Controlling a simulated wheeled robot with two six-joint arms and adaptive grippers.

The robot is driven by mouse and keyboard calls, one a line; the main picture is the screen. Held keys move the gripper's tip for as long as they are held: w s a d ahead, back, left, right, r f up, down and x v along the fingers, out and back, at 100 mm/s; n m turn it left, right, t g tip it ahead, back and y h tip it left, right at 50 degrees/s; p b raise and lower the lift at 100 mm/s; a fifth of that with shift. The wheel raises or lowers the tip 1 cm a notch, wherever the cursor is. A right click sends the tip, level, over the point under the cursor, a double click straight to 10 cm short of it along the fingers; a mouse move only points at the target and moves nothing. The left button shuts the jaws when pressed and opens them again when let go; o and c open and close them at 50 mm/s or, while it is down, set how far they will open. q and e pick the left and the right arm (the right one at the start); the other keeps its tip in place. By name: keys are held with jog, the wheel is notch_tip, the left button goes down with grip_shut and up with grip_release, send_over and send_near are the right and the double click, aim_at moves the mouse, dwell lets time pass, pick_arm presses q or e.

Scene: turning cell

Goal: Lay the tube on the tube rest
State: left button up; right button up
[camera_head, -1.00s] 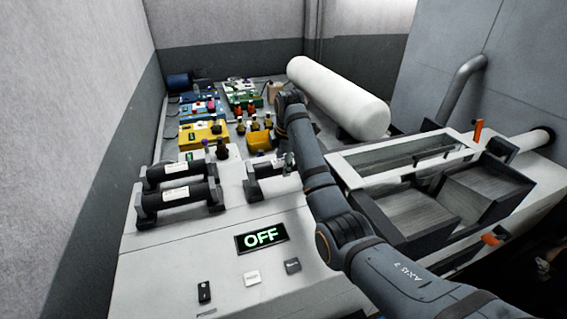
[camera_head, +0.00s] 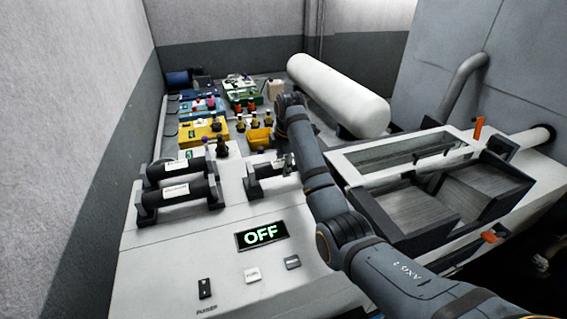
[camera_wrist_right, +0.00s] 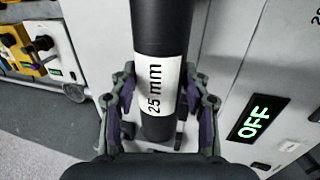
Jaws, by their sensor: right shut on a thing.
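My right gripper (camera_wrist_right: 160,88) is shut on a black tube (camera_wrist_right: 162,30) with a white "25 mm" label. The label sits between the two fingers, and the tube runs out of the top of the wrist view. In the head view the right gripper (camera_head: 288,164) is over the tube rest (camera_head: 253,186), a dark cradle on the grey bench, and its arm hides part of it. I cannot tell whether the tube touches the cradle. My left gripper is not in view.
Two labelled black tubes (camera_head: 177,194) lie in cradles left of the rest. A lit OFF display (camera_head: 262,235) and small switches are in front. Yellow boxes (camera_head: 203,132) and small bottles stand behind. A white cylinder (camera_head: 340,95) and dark trays (camera_head: 405,212) are to the right.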

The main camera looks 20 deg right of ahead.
jog(key=shift+f, duration=0.65)
dwell(0.7)
jog(key=o, duration=1.5)
jog(key=o, duration=0.5)
jog(key=shift+w+r+v, duration=0.1)
jog(key=shift+w+v, duration=0.2)
jog(key=shift+v, duration=1)
jog(key=shift+w+r+v, duration=0.1)
jog(key=shift+w+v, duration=0.2)
jog(key=shift+v, duration=1)
jog(key=shift+w+v, duration=0.3)
jog(key=shift+v, duration=1)
